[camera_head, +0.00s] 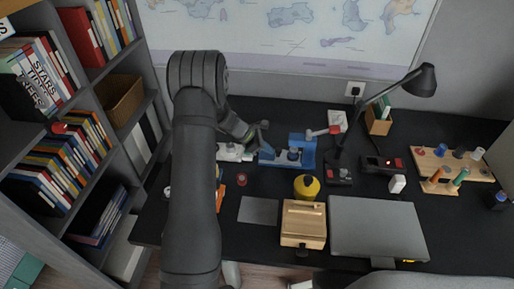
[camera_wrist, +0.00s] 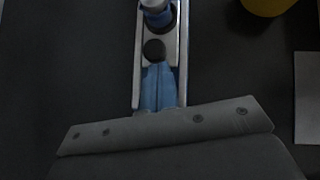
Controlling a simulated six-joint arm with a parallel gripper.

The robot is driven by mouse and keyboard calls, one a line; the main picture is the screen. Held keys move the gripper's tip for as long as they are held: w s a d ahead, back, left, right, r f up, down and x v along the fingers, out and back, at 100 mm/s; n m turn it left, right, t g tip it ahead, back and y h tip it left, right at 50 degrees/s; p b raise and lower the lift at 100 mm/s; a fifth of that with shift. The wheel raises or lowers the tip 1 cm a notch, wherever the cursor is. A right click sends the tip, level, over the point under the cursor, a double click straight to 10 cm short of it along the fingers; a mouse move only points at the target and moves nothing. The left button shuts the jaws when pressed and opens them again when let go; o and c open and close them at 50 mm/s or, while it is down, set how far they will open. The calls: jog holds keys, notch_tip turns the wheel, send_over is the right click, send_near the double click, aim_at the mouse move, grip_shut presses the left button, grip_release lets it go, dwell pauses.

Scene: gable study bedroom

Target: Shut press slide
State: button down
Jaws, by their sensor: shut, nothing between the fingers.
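The press (camera_head: 301,146), blue with a short cylinder on it, stands on the dark desk at the back middle. In the wrist view its slide (camera_wrist: 139,55) is a narrow track with pale metal side rails. A blue-grey cylinder (camera_wrist: 157,14) stands at its far end and a dark round spot (camera_wrist: 154,50) lies nearer. My gripper (camera_head: 262,127) is shut and empty above the left end of the press. In the wrist view my gripper (camera_wrist: 158,66) is seen over the track and hides its near part. I cannot tell whether it touches the slide.
A pale fixture (camera_head: 233,152) stands just left of the press. A yellow round container (camera_head: 306,187), a wooden box (camera_head: 303,222) and a grey laptop (camera_head: 377,228) lie in front. A black lamp (camera_head: 421,80) rises at right. A bookshelf (camera_head: 92,130) stands left.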

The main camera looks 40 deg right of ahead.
jog(key=shift+s+d, duration=0.25)
jog(key=shift+s, duration=0.1)
jog(key=w+a, duration=0.1)
jog(key=a, duration=0.1)
jog(key=w+a+r, duration=0.1)
jog(key=w+a, duration=0.1)
jog(key=shift+w+a, duration=0.15)
jog(key=shift+a, duration=0.1)
jog(key=v, duration=0.8)
jog(key=shift+a+r, duration=0.2)
jog(key=shift+a, duration=0.1)
jog(key=shift+w, duration=0.1)
jog(key=x, duration=0.9)
jog(key=shift+d, duration=0.15)
jog(key=s+d, duration=0.2)
jog(key=shift+d+f, duration=0.35)
jog(key=shift+s+d, duration=0.25)
jog(key=shift+d, duration=0.2)
